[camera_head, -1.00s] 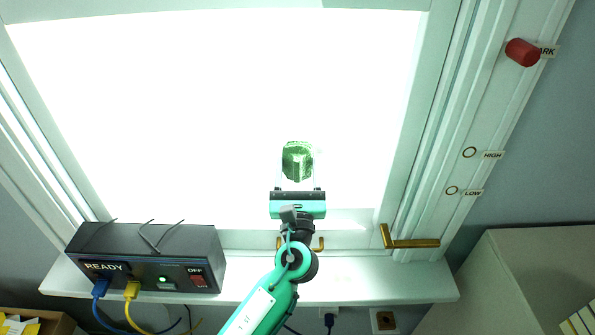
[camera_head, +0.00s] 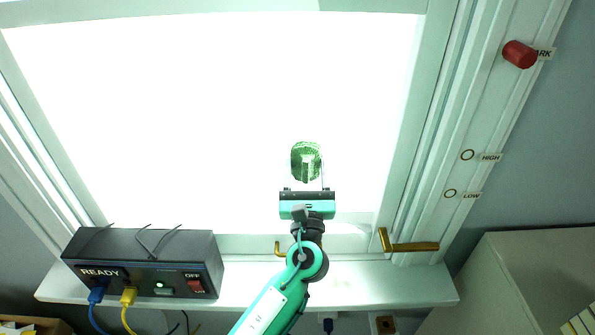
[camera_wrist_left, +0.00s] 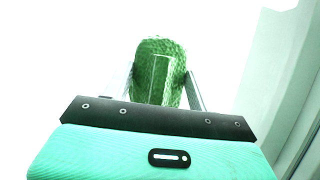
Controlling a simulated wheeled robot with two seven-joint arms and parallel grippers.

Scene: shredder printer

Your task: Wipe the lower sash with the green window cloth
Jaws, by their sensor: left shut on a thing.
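The green window cloth (camera_head: 306,161) is a rounded, textured pad in front of the bright pane of the lower sash (camera_head: 200,110). My left gripper (camera_head: 307,180) is shut on the cloth, its fingers on either side of it. The cloth also shows in the left wrist view (camera_wrist_left: 160,72) between the two fingers. The glare hides whether the cloth touches the glass. The sash's bottom rail (camera_head: 345,243) lies below, partly behind my arm. My right gripper is not in view.
A dark router box (camera_head: 150,262) with antennas and blue and yellow cables stands on the left of the sill (camera_head: 390,285). A brass handle (camera_head: 410,246) sits at the lower right of the frame. A red knob (camera_head: 519,54) is on the right jamb.

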